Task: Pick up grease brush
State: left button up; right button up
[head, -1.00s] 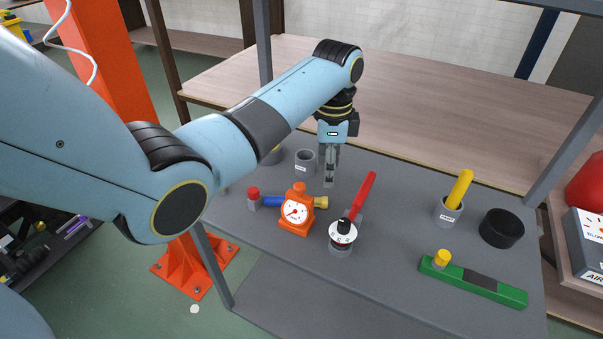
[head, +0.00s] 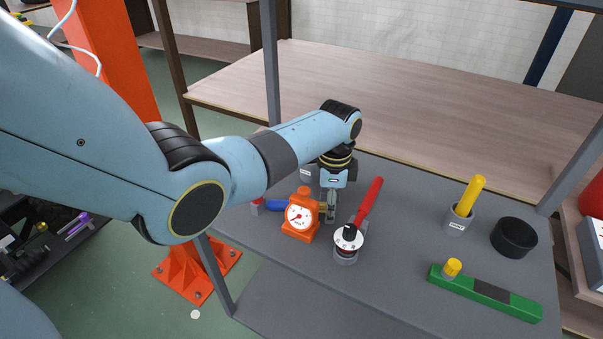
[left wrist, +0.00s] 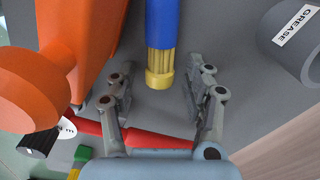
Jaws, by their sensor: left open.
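The grease brush has a blue handle and yellow bristles. It lies on the grey cart top (head: 400,220). In the head view only its blue part (head: 278,204) shows, behind the orange gauge, and my gripper hides the bristle end. In the left wrist view the brush (left wrist: 161,48) points down the picture, its yellow bristle end level with the space between my fingers. My left gripper (head: 328,212) is open and empty beside the gauge. It also shows in the left wrist view (left wrist: 155,76), one finger on each side of the brush's line. My right gripper is not in view.
The orange gauge (head: 299,219) stands close to the left finger. A red-handled tool (head: 369,200) lies nearby. The grey grease cup (left wrist: 293,40) stands to the right in the wrist view. A yellow-handled item in a cup (head: 460,216), black cylinder (head: 514,237) and green bar (head: 500,300) stand farther right.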

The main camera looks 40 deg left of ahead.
pick_arm(q)
jog(key=c, duration=0.3)
grip_shut()
jog(key=shift+r, duration=0.15)
